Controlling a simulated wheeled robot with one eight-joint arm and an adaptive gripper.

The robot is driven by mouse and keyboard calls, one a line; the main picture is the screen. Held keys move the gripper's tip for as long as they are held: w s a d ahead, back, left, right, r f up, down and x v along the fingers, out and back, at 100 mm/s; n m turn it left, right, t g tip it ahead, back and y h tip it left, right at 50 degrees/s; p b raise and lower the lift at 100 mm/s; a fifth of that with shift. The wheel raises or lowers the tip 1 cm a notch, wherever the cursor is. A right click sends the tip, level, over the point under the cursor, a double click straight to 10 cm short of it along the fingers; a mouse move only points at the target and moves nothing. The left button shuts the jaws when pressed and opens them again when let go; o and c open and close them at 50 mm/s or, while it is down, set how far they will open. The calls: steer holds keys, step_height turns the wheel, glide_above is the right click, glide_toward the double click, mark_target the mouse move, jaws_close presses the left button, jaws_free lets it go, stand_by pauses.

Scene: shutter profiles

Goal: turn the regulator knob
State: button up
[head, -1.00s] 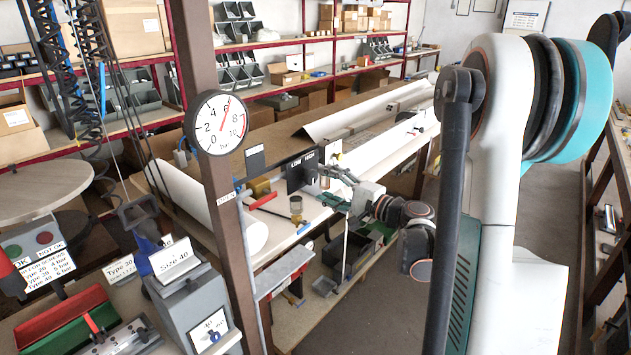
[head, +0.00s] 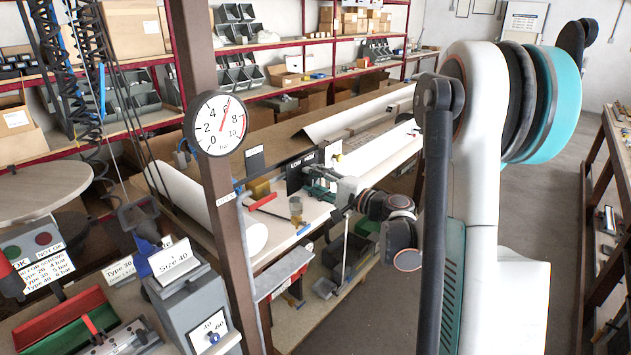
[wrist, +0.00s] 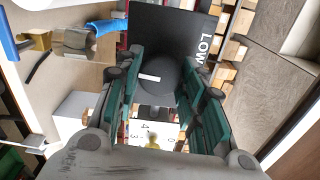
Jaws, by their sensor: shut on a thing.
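The regulator knob (wrist: 157,76) is a dark round knob with a white mark, in front of a black panel (wrist: 172,22) lettered LOW in the wrist view. My gripper (wrist: 161,62) has its green-padded fingers on either side of the knob and is shut on it. In the head view my gripper (head: 318,180) is at the black panel (head: 296,180), and the knob is hidden there. The round pressure gauge (head: 220,123) on the brown post has its red needle a little before 6.
A white roll (head: 225,225) lies behind the brown post (head: 222,190). Bare floor (head: 400,310) lies between the workbench and my arm.

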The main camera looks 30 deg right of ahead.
steer(key=shift+n+b, duration=0.3)
steer(key=shift+n, duration=0.1)
steer(key=o, duration=1.1)
steer(key=v, duration=1.2)
